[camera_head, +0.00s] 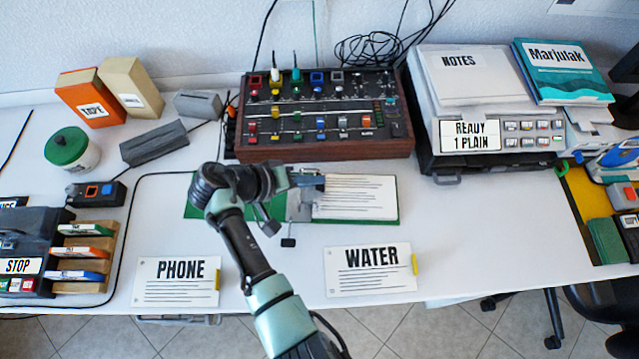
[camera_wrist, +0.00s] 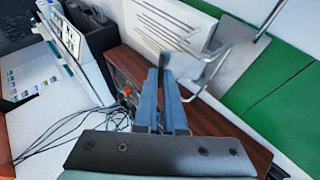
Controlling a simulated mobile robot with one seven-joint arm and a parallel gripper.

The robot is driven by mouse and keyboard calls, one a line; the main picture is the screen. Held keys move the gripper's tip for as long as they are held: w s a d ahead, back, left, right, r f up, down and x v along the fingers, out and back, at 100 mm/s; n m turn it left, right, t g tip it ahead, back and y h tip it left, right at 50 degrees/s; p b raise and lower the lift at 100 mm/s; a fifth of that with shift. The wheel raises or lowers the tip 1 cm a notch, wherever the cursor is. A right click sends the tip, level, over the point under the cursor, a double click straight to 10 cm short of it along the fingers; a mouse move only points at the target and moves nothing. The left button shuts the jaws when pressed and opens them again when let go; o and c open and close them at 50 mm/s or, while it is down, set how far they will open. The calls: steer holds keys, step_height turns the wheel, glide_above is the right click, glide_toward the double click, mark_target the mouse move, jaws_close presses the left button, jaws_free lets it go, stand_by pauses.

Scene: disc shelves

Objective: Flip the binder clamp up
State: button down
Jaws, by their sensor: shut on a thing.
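The green binder (camera_head: 398,215) lies open on the white table, with lined white paper on its right half; its green cover and paper also show in the wrist view (camera_wrist: 250,85). The metal binder clamp (camera_head: 299,207) stands at the binder's middle, along the paper's left edge. In the wrist view the clamp (camera_wrist: 222,52) is a grey metal frame raised off the paper. My gripper (camera_head: 316,183) reaches over the binder from the left. In the wrist view my gripper (camera_wrist: 166,75) is shut on the clamp's edge; its fingers partly hide the contact.
A wooden-sided control panel (camera_head: 320,148) with knobs stands just behind the binder. A printer (camera_head: 500,135) is to its right. PHONE (camera_head: 178,283) and WATER (camera_head: 370,270) cards lie in front. Loose black cables (camera_head: 375,48) lie behind the panel. The table right of the binder is clear.

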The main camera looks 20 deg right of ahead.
steer(key=a+h+b, duration=0.1)
steer(key=b, duration=0.1)
steer(key=w+a+n+h+b, duration=0.1)
steer(key=h+b, duration=0.1)
steer(key=b, duration=0.1)
steer(key=a+g+h+b, duration=0.1)
steer(key=h+b, duration=0.1)
steer(key=b, duration=0.1)
steer(key=shift+w+a+f+n, duration=0.1)
steer(key=shift+w+f+n, duration=0.05)
steer(key=shift+f+n, duration=0.2)
steer(key=shift+w+a+h+b, duration=0.1)
steer(key=shift+a+h+b, duration=0.25)
steer(key=shift+h+b, duration=0.7)
steer(key=shift+r+b, duration=0.1)
steer(key=shift+b, duration=0.2)
steer(key=c, duration=1)
jaws_free()
steer(key=shift+a, duration=0.1)
steer(key=a+r+b, duration=0.1)
steer(key=a+r, duration=0.1)
steer(key=a, duration=1)
steer(key=shift+s+a+b, duration=0.2)
steer(key=shift+a+b, duration=0.15)
steer(key=shift+f+y, duration=0.1)
steer(key=shift+y, duration=0.15)
